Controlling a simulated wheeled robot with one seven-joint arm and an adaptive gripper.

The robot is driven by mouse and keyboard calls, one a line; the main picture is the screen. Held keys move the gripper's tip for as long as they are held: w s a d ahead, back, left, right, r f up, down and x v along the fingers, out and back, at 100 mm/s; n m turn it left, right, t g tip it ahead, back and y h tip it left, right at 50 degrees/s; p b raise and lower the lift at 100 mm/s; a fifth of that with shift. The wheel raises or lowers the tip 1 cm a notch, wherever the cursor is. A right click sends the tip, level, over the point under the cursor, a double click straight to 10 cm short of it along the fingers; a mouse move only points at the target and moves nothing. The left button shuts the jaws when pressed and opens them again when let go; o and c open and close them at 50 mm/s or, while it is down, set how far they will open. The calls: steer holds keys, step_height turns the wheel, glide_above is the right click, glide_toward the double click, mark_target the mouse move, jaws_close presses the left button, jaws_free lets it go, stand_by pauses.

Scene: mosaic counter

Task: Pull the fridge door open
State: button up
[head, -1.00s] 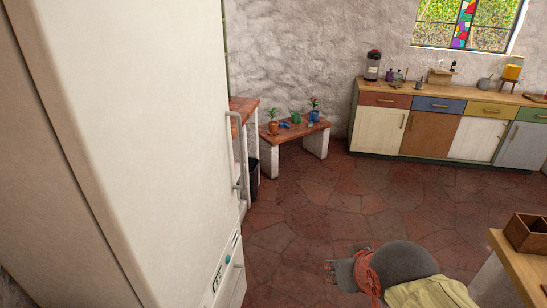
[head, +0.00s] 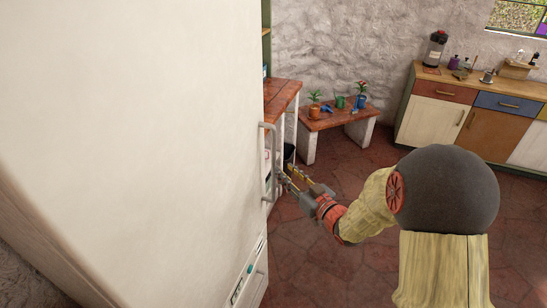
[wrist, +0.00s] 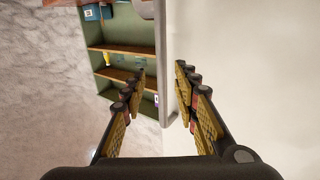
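The fridge (head: 150,130) is a tall cream-white block filling the left of the head view. Its door (wrist: 250,70) fills the right of the wrist view, and no gap shows at its edge. The long upright handle (head: 263,185) stands off the door's right side. In the wrist view the handle (wrist: 162,60) runs as a grey bar between the two fingers. My gripper (head: 284,180) is at the handle's lower half, and its fingers (wrist: 161,80) are spread apart. I cannot tell whether either finger touches the handle or how deep it sits between them.
A low bench (head: 330,120) with small potted plants and tools stands behind the handle. A tiled counter (head: 285,95) and a dark bin (head: 289,153) are beside the fridge. Coloured cabinets (head: 440,115) line the back wall.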

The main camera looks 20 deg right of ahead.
mark_target(275, 162)
steer(key=shift+b+x, duration=0.45)
steer(key=shift+x, duration=3.45)
steer(key=shift+a, duration=0.1)
steer(key=shift+s, duration=0.1)
steer(key=shift+c, duration=1.4)
jaws_close()
